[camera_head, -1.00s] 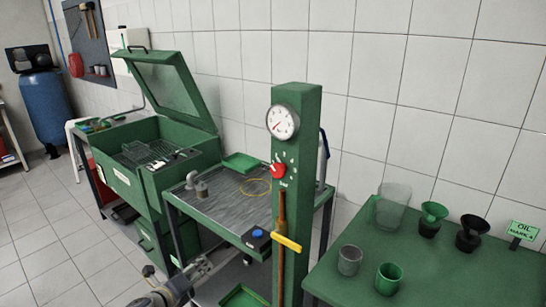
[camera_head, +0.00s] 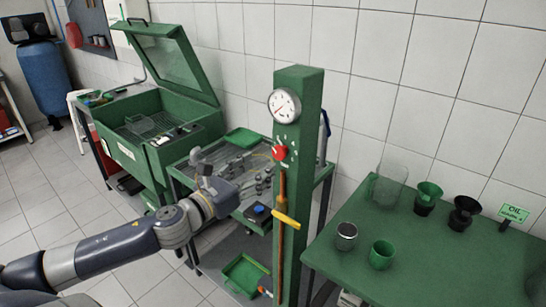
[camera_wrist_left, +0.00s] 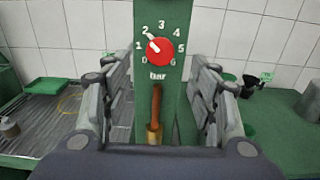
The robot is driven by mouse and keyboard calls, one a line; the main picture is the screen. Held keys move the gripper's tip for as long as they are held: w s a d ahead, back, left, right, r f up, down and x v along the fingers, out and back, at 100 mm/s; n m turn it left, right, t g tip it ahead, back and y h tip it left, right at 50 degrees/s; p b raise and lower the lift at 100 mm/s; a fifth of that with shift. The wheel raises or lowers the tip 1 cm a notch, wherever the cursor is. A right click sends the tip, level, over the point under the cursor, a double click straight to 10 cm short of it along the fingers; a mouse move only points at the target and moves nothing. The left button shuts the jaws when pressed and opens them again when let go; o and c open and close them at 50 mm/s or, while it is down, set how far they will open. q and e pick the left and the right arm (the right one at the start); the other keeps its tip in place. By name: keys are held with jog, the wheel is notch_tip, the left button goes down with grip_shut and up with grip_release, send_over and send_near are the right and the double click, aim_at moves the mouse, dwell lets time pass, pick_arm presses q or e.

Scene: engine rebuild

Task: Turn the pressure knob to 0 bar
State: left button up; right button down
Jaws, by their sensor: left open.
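The red pressure knob (camera_head: 280,153) is on the front of a green post (camera_head: 298,95), below a round white gauge (camera_head: 284,105). My left gripper (camera_head: 256,180) is in front of the post, lower than the knob. In its own view the left gripper (camera_wrist_left: 160,92) is open, its fingers spread to both sides of the post, apart from the knob. My right gripper is not in view.
A yellow handle (camera_head: 287,219) and a brown rod (camera_head: 282,190) run down the post below the knob. A grey-topped workbench (camera_head: 182,177) stands behind left, with a green parts washer (camera_head: 150,150). A green table (camera_head: 440,255) with cups and funnels stands right.

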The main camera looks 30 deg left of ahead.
aim_at(277, 155)
pick_arm(q)
jog(key=shift+w+d+r+p, duration=0.15)
jog(key=shift+w+p, duration=0.5)
jog(key=shift+w, duration=2.7)
jog(key=shift+w+d+p, duration=0.1)
jog(key=shift+w+p, duration=0.05)
jog(key=shift+p, duration=0.15)
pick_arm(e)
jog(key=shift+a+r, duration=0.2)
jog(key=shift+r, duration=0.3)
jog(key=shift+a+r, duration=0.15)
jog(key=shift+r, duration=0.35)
pick_arm(q)
jog(key=shift+c, duration=0.3)
jog(key=c, duration=1)
